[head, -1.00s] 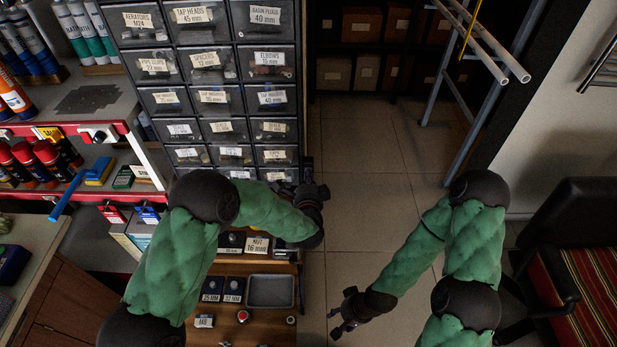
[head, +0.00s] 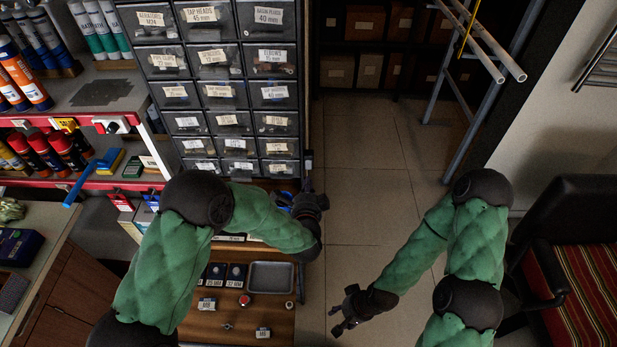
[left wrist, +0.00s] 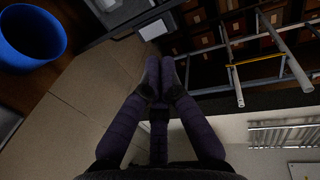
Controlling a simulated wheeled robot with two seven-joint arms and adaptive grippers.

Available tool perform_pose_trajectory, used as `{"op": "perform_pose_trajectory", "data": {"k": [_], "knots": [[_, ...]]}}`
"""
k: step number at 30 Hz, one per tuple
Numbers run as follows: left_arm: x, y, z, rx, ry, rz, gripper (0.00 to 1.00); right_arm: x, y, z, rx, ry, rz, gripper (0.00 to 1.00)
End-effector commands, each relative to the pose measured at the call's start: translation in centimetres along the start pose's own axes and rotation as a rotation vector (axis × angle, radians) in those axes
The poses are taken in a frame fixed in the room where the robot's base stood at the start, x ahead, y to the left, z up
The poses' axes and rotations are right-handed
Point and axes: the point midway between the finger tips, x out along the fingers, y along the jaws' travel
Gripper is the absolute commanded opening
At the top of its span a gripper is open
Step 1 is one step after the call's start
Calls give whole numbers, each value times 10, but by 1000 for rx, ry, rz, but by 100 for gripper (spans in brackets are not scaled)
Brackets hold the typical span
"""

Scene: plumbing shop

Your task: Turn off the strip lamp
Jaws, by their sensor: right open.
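I cannot make out the strip lamp for certain in either view. A small red round knob or button (head: 244,300) sits on the wooden shelf below the drawer cabinet; I cannot tell whether it belongs to the lamp. My left gripper (head: 308,182) is by the lower right edge of the drawer cabinet (head: 222,92). In the left wrist view its fingers (left wrist: 159,75) are together with nothing seen between them. My right gripper (head: 341,318) is open and empty over the floor, right of the wooden shelf.
A grey tray (head: 270,277) lies on the wooden shelf (head: 262,311). A blue round container (left wrist: 30,38) shows in the left wrist view. Shelves with bottles and cans stand left. Tiled floor (head: 375,190) is clear between.

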Motion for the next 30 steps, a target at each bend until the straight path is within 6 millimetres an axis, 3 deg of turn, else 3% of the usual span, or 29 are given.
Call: {"op": "perform_pose_trajectory", "data": {"k": [3, 10, 30], "knots": [[-21, -8, -1, 1, 2, 1, 0, -10, -3, 1, 0, -1, 0, 50], [-45, -12, 0, 0, 0, 0, 0, -16, -6, 1, 0, -1, 0, 50], [-49, -11, 0, 0, 0, 1, 0, -16, -6, 1, 0, -1, 0, 50]]}}
